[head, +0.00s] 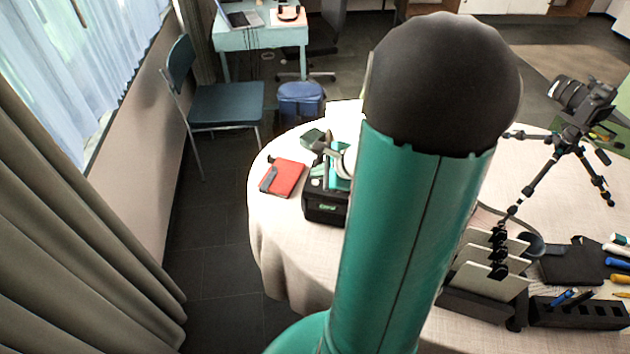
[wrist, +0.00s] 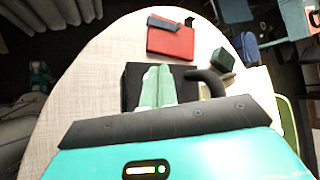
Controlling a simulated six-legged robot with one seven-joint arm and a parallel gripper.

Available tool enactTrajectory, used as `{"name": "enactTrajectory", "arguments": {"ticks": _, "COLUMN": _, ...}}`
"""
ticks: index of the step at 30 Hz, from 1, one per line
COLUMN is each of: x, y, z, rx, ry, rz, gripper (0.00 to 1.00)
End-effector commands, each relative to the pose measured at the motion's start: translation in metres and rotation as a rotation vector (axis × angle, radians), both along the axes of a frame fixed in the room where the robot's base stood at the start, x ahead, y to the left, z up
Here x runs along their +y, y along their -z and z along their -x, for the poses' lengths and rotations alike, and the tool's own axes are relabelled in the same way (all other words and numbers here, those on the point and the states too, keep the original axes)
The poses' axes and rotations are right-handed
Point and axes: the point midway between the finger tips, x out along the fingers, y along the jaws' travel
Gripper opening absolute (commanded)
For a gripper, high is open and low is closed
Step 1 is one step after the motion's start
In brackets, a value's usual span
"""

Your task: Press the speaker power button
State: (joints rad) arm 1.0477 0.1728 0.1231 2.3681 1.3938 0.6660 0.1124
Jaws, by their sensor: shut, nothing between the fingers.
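The speaker (head: 323,208) is a black box with a small green-lit mark on its front, near the left side of the round table. My arm hides its right part in the head view. In the wrist view the speaker (wrist: 132,80) lies beneath and beyond my gripper (wrist: 158,68). The two pale green fingers are together, empty, and pointed over the speaker's dark top. They cover part of it. I cannot tell whether they touch it. I cannot make out the power button for sure.
A red notebook (head: 283,178) lies left of the speaker, with a small dark green box (head: 312,137) behind. A dark curved piece (wrist: 212,80) stands close right of my fingers. A camera on a tripod (head: 567,150) and a file holder (head: 487,265) are on the table's right.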

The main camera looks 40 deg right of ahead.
Motion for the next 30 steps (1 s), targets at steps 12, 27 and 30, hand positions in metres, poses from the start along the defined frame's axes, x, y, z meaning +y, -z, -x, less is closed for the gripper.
{"name": "enactTrajectory", "arguments": {"ticks": 12, "x": 0.0000, "y": 0.0000, "z": 0.0000, "rx": 0.000, "ry": 0.000, "rz": 0.000, "gripper": 0.00}}
{"name": "enactTrajectory", "arguments": {"ticks": 27, "x": 0.0000, "y": 0.0087, "z": 0.0001, "rx": 0.000, "ry": 0.001, "rz": -0.001, "gripper": 0.00}}
{"name": "enactTrajectory", "arguments": {"ticks": 30, "x": 0.0000, "y": 0.0086, "z": 0.0000, "rx": 0.000, "ry": 0.001, "rz": -0.001, "gripper": 0.00}}
